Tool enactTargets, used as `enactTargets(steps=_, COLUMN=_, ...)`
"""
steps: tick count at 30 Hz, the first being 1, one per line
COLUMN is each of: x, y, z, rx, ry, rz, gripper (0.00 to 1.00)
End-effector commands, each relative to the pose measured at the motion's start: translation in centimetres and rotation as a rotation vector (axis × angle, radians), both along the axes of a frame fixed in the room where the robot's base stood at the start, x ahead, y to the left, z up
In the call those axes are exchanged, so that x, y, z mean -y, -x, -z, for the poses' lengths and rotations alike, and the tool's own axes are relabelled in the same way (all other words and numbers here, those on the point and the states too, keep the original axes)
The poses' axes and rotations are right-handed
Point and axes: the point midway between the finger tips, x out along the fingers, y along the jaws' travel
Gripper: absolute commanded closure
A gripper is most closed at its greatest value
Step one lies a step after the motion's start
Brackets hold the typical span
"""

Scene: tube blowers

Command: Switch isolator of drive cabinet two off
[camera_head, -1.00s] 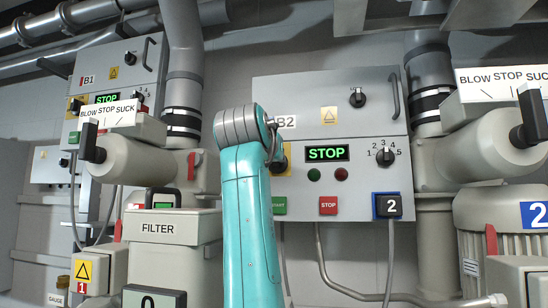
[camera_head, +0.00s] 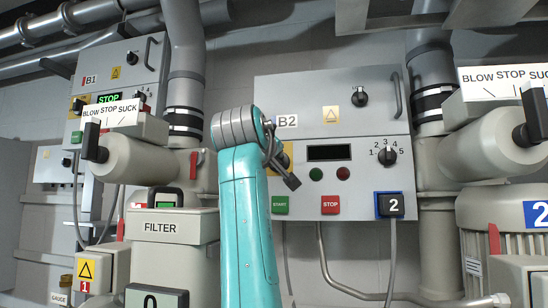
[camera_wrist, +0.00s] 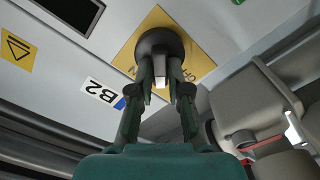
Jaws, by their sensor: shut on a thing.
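Drive cabinet two, marked B2 (camera_head: 275,100), is a grey box on the wall in the middle of the head view. Its display (camera_head: 329,152) is dark. The isolator is a black round knob (camera_wrist: 160,40) on a yellow plate (camera_wrist: 131,49) in the wrist view. In the head view my arm hides the knob, and only part of the yellow plate (camera_head: 287,155) shows. My gripper (camera_wrist: 161,78) is shut on the isolator's handle; one dark part of it (camera_head: 290,180) shows beside the arm.
Cabinet B1 (camera_head: 125,72) hangs at the left with its display lit STOP. The filter housing (camera_head: 160,255) stands at the lower left. A large valve (camera_head: 490,145) stands at the right. Start (camera_head: 280,205) and stop (camera_head: 330,204) buttons sit below the isolator.

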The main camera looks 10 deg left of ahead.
Motion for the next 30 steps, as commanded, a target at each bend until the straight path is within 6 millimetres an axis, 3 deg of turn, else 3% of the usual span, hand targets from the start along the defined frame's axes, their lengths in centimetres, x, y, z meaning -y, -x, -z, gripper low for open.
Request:
enactTargets(steps=18, x=-0.37, y=0.01, z=0.51, rx=-0.018, ry=0.56, rz=-0.002, gripper=1.0)
enactTargets(steps=30, x=-0.4, y=0.01, z=0.74, rx=-0.026, ry=0.767, rz=-0.002, gripper=1.0)
